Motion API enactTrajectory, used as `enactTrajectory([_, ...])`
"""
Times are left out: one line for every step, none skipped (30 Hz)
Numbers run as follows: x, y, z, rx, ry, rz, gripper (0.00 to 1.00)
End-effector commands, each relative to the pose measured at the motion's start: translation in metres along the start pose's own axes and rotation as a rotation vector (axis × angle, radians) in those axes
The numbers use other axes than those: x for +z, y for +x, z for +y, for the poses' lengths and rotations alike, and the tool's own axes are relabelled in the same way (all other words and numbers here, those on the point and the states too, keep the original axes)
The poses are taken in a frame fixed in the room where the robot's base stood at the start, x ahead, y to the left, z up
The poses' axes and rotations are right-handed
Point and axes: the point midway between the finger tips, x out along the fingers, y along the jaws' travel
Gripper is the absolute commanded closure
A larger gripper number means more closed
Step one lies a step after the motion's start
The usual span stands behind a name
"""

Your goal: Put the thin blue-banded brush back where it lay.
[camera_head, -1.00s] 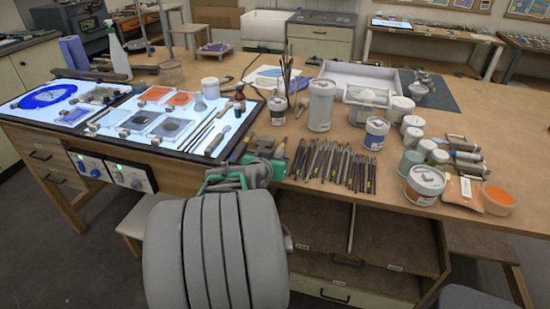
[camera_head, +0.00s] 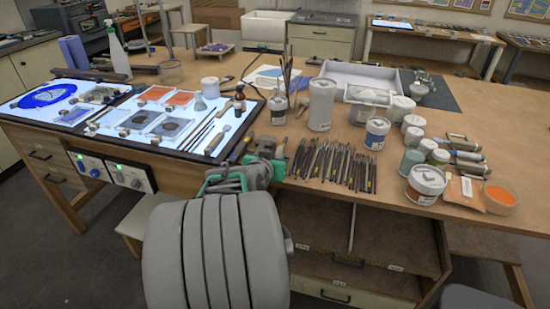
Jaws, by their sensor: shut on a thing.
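My gripper (camera_head: 268,165) is at the front edge of the workbench, between the light panel and the row of brushes. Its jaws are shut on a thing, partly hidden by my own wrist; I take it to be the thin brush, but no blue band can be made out. Many slim dark-handled brushes and tools (camera_head: 335,166) lie side by side along the front of the bench, just right of my gripper. Several more long thin tools (camera_head: 206,130) lie on the lit panel to the left. The bands on all of these are too small to tell apart.
The light panel (camera_head: 150,149) holds orange and grey glass pieces. A large paint tub (camera_head: 425,184) stands at the right. Open drawers (camera_head: 345,240) are below.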

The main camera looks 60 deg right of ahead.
Motion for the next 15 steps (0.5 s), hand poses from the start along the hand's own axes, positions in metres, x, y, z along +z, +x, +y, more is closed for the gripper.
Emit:
enactTrajectory([0.0003, 0.0003, -0.0001, 0.000, 0.000, 0.001, 1.00])
enactTrajectory([0.0005, 0.0003, 0.0000, 0.000, 0.000, 0.001, 1.00])
enactTrajectory([0.0007, 0.0004, -0.0001, 0.000, 0.000, 0.001, 1.00])
enactTrajectory([0.0009, 0.0005, 0.0000, 0.000, 0.000, 0.001, 1.00])
enactTrajectory([0.0011, 0.0006, -0.0001, 0.000, 0.000, 0.001, 1.00])
enactTrajectory([0.0014, 0.0007, -0.0001, 0.000, 0.000, 0.001, 1.00])
enactTrajectory([0.0015, 0.0008, 0.0000, 0.000, 0.000, 0.001, 1.00])
enactTrajectory([0.0017, 0.0008, 0.0000, 0.000, 0.000, 0.001, 1.00])
enactTrajectory([0.0020, 0.0009, 0.0000, 0.000, 0.000, 0.001, 1.00])
enactTrajectory([0.0021, 0.0010, -0.0001, 0.000, 0.000, 0.001, 1.00])
enactTrajectory([0.0023, 0.0011, 0.0000, 0.000, 0.000, 0.001, 1.00])
enactTrajectory([0.0026, 0.0012, 0.0000, 0.000, 0.000, 0.001, 1.00])
enactTrajectory([0.0024, 0.0011, 0.0000, 0.000, 0.000, 0.001, 0.80])
enactTrajectory([0.0022, 0.0010, 0.0000, 0.000, 0.000, 0.001, 0.77])
enactTrajectory([0.0021, 0.0010, 0.0000, 0.000, 0.000, 0.001, 0.74])
